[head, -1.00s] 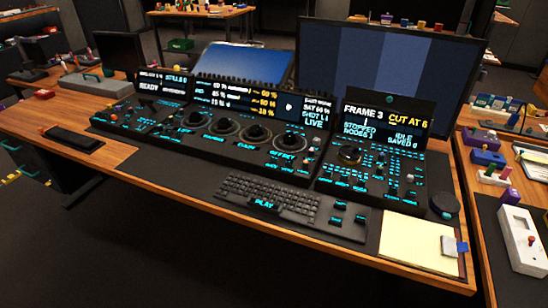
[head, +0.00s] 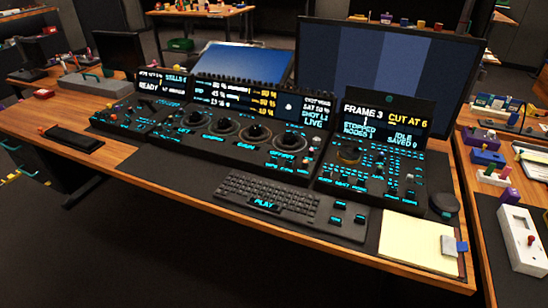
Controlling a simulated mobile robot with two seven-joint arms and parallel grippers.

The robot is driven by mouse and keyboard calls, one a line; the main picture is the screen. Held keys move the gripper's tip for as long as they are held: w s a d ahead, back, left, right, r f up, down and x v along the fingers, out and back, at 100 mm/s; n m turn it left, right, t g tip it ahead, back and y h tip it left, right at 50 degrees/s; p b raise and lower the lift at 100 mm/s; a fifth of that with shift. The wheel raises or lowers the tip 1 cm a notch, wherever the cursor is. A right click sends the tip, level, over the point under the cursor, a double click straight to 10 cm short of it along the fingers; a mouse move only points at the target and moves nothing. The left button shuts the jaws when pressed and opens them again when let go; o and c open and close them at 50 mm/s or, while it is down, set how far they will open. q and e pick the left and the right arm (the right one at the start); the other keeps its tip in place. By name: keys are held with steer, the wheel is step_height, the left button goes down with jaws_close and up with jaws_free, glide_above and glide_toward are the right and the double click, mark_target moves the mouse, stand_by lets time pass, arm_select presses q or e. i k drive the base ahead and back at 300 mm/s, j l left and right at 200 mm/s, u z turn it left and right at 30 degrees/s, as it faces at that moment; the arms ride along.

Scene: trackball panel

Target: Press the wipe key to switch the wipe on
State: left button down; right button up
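The control panel stands on the wooden desk in three sections. The left section (head: 122,118) has small keys, a lever and a screen (head: 162,82) reading READY. The middle section (head: 215,145) has several trackballs in rings, one of them a trackball (head: 224,127), under a wide screen (head: 262,100). The right section (head: 365,180) has a knob, many small keys and a screen (head: 385,115) reading FRAME 3, CUT AT 6 and STOPPED. The key labels are too small to read, so I cannot tell which key is the wipe key. Neither gripper is in view.
A keyboard (head: 285,196) marked PLAY lies in front of the panel. A yellow notepad (head: 410,238) is at the desk's right front. A large monitor (head: 390,65) stands behind. A dark tray (head: 75,140) lies on the left. The floor in front is clear.

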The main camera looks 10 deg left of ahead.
mark_target(273, 159)
steer(key=i+j, duration=0.15)
steer(key=j, duration=0.2)
steer(key=i+j, duration=0.1)
steer(key=j, duration=0.3)
steer(key=i+j, duration=0.15)
steer(key=j, duration=0.2)
steer(key=i+j, duration=0.15)
steer(key=j, duration=0.25)
steer(key=i+j, duration=0.1)
steer(key=j, duration=0.25)
steer(key=z, duration=1.6)
steer(key=i, duration=0.05)
